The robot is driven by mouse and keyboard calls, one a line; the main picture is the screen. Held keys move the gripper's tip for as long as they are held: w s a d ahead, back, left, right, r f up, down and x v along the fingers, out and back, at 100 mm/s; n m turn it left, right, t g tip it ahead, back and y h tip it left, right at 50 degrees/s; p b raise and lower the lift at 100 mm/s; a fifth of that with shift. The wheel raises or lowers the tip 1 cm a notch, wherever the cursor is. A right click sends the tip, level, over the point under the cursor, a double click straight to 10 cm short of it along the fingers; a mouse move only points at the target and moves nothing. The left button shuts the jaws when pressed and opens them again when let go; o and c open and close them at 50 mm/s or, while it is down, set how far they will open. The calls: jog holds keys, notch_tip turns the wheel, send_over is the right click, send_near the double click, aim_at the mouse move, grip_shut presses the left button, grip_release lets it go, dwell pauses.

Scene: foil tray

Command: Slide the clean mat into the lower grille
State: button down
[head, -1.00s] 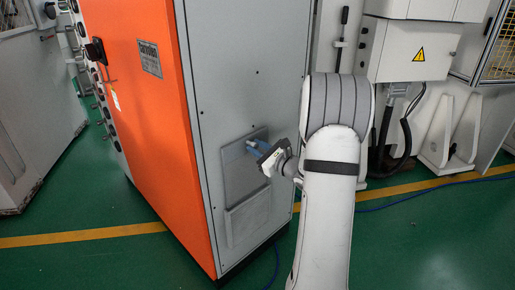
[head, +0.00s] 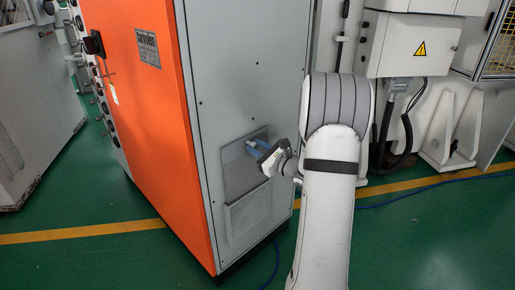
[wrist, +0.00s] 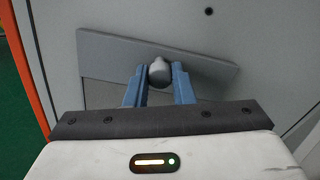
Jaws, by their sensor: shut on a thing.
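My gripper (head: 258,150) is at the grey side face of the orange cabinet. In the wrist view its blue fingers (wrist: 159,85) are shut on a short grey round knob (wrist: 160,72). The knob stands out from a flat grey panel (wrist: 110,52), which appears to be the mat; it also shows in the head view (head: 238,178). The panel lies close to the cabinet side, but I cannot tell if it touches. The lower grille (head: 248,218) is a framed rectangle just below. The panel's lower edge and its fit in the grille are unclear.
The orange cabinet (head: 158,130) stands on a green floor with a yellow line. A white machine with a warning sign (head: 420,48) and hanging dark hoses (head: 407,130) is behind my arm. A blue cable (head: 276,262) lies on the floor near the cabinet base.

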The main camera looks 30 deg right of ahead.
jog(key=b, duration=1.2)
send_over(248, 187)
jog(key=v, duration=0.5)
notch_tip(248, 187, down, 15)
jog(key=shift+w+d+r, duration=0.1)
jog(key=shift+w+r, duration=0.05)
jog(key=shift+r, duration=0.05)
jog(key=shift+f+b, duration=0.65)
jog(key=shift+f, duration=2)
jog(key=c, duration=1.2)
grip_release()
jog(key=shift+o, duration=0.2)
